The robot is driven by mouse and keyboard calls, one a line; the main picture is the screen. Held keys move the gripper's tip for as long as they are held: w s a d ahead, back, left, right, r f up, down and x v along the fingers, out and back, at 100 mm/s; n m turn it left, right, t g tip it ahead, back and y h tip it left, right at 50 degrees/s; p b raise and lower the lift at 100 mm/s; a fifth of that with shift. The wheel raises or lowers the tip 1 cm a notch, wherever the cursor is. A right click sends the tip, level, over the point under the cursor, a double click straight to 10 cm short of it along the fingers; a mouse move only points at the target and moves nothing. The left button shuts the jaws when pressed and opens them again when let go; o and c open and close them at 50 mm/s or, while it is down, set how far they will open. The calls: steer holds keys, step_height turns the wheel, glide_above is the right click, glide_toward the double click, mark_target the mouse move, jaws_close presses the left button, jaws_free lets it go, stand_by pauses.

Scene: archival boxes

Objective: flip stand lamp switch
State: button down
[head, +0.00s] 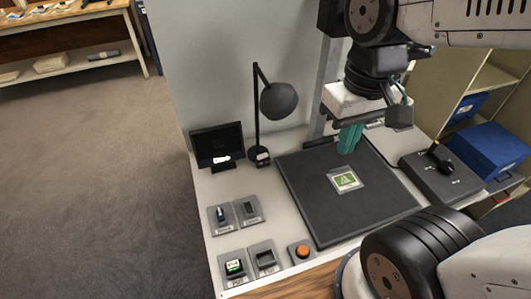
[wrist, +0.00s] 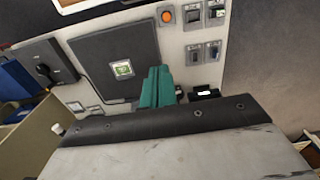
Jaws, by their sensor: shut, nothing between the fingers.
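A dark grey box (head: 428,181) with a black lever or knob (head: 437,154) on top stands right of the black board; it looks like a switch box, and its small markings are unreadable. In the wrist view the box (wrist: 36,62) is at the upper left, with the lever lying across it. A black desk lamp (head: 279,101) stands at the back left of the board, with a small light label at its base. My gripper (head: 349,139) is shut and empty above the back of the board, left of the box and apart from it. Its teal fingers also show in the wrist view (wrist: 157,87).
The black board (head: 330,210) carries a small green-and-white card (head: 345,181). An orange button (head: 302,251) and several small grey holders (head: 248,209) lie left of it. A dark screen (head: 217,144) stands at the back left. Blue boxes (head: 490,149) are on the right.

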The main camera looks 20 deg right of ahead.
steer(key=w+a+f+t, duration=0.1)
steer(key=w+a+f, duration=0.3)
steer(key=w+f, duration=0.6)
steer(key=w+a+f+t, duration=0.1)
steer(key=w+a+f, duration=0.2)
steer(key=w+f, duration=0.75)
steer(key=w+d+f+t+h, duration=0.1)
steer(key=w+d+f+t, duration=0.1)
steer(key=w+f+t, duration=0.5)
steer(key=shift+w+d+h, duration=0.25)
steer(key=shift+w+h, duration=0.15)
steer(key=shift+w, duration=0.15)
glide_above(262, 156)
steer(key=s, duration=0.2)
step_height(262, 156, down, 7)
steer(key=shift+w+d+f, duration=0.1)
steer(key=shift+d+f, duration=0.15)
steer(key=shift+f, duration=0.75)
steer(key=shift+w+d+f, duration=0.1)
steer(key=shift+d+f, duration=0.1)
steer(key=shift+f, duration=0.75)
